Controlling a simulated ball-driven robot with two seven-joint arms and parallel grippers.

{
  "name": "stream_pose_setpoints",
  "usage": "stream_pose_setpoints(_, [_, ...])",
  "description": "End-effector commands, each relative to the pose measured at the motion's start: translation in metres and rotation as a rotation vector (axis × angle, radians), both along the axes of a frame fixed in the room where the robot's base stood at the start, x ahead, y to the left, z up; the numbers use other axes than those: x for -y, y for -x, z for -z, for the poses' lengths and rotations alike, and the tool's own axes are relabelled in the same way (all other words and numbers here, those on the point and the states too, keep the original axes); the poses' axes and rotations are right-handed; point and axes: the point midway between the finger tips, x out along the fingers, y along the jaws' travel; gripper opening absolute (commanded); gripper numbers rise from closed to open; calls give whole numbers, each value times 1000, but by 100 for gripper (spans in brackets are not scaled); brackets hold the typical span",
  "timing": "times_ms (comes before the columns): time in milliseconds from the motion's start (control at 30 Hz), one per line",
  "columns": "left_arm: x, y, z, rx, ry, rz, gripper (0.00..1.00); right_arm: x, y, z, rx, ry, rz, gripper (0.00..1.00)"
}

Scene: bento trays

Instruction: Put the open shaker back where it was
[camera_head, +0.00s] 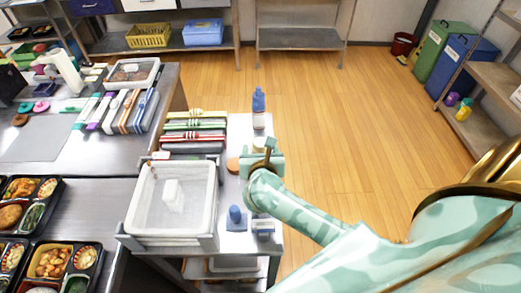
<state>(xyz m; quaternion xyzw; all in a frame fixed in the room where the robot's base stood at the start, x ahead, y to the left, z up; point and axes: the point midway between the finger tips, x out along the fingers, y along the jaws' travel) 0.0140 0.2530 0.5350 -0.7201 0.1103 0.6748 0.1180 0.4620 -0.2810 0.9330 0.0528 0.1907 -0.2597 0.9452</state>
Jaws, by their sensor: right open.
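My right gripper (262,160) is over the narrow metal side table, its arm coming in from the right. Its jaws are open, though the fingertips are small and partly hidden by the arm. A small pale cylinder (260,144) stands just beyond the gripper and may be the open shaker; its top is too small to make out, and I cannot tell whether it touches the jaws. A bottle with a blue cap (258,104) stands upright farther back at the table's far end. My left gripper is not in view.
A white bin (146,208) holding a pale block stands left of the gripper. A blue knobbed item (236,217) and a small grey-blue item (263,229) are near the front. Filled bento trays (65,262) lie left. Wooden floor is clear to the right.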

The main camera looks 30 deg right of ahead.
Motion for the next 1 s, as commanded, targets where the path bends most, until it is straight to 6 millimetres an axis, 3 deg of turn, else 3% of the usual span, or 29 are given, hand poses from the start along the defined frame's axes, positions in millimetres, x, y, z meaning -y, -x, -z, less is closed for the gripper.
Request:
stream_pose_setpoints(167, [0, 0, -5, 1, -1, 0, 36, -4, 6, -7, -1, -2, -1, 64])
stream_pose_setpoints(600, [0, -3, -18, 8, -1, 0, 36, -48, 81, -43, -2, -3, -1, 64])
stream_pose_setpoints(767, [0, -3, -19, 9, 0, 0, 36, -55, 93, -49, 0, 0, 0, 64])
stream_pose_setpoints(1000, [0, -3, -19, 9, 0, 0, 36, -57, 95, -50, 0, 0, 0, 64])
